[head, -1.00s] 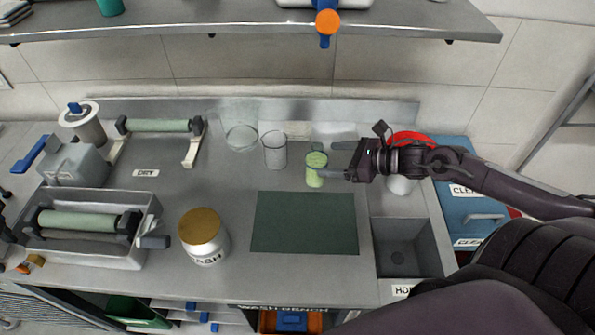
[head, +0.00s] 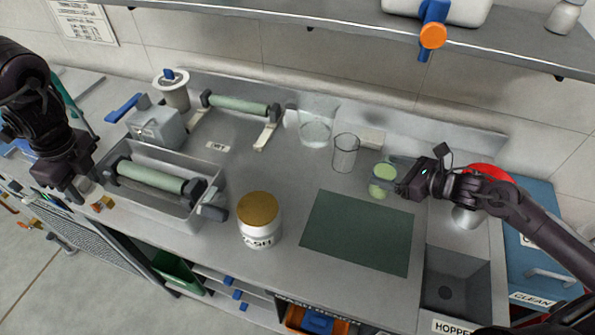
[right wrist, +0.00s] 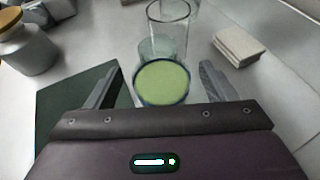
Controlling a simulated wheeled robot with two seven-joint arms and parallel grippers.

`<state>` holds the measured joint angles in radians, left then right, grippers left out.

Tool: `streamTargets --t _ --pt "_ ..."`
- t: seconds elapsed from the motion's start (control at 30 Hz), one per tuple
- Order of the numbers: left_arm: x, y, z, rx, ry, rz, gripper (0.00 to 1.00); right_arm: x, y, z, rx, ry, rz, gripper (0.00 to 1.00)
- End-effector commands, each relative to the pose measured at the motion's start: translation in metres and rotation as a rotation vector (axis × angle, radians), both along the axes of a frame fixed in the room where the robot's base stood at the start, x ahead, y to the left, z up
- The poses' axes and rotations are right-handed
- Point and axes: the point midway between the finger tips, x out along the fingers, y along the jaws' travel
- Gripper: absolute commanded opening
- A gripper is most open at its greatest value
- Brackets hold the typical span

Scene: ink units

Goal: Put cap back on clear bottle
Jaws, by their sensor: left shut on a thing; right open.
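A clear vessel with pale green in it (head: 381,182) stands on the bench, right of the centre. In the right wrist view its round green top (right wrist: 162,82) lies between the fingers. I cannot tell whether this green is a lid or contents. My right gripper (head: 392,176) is open around this vessel, with a gap on each side in the wrist view. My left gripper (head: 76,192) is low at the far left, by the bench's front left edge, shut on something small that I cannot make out. No loose cap can be clearly identified.
Two empty clear glasses (head: 345,152) (head: 315,130) stand left of the green vessel. A gold-lidded white jar (head: 258,232) stands left of the dark green mat (head: 357,232). A roller tray (head: 150,212) lies near my left gripper.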

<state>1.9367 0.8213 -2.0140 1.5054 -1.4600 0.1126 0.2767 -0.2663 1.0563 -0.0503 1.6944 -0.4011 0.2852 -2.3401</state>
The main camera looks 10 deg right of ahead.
Motion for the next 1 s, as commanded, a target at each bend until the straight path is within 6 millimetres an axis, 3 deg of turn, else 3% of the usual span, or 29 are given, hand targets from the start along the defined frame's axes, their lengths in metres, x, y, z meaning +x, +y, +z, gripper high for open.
streamTargets --t 0.27,0.7,1.0 --pt "0.000 0.000 0.009 0.000 0.000 0.000 0.20 0.022 0.014 -0.010 0.003 0.000 -0.003 0.77" --pt "0.000 0.000 0.009 0.000 0.000 0.000 0.19 0.025 0.017 -0.013 0.000 0.001 0.001 0.77" --pt "0.000 0.000 0.009 0.000 0.000 0.000 0.19 0.025 0.017 -0.013 0.000 0.002 0.001 0.41"
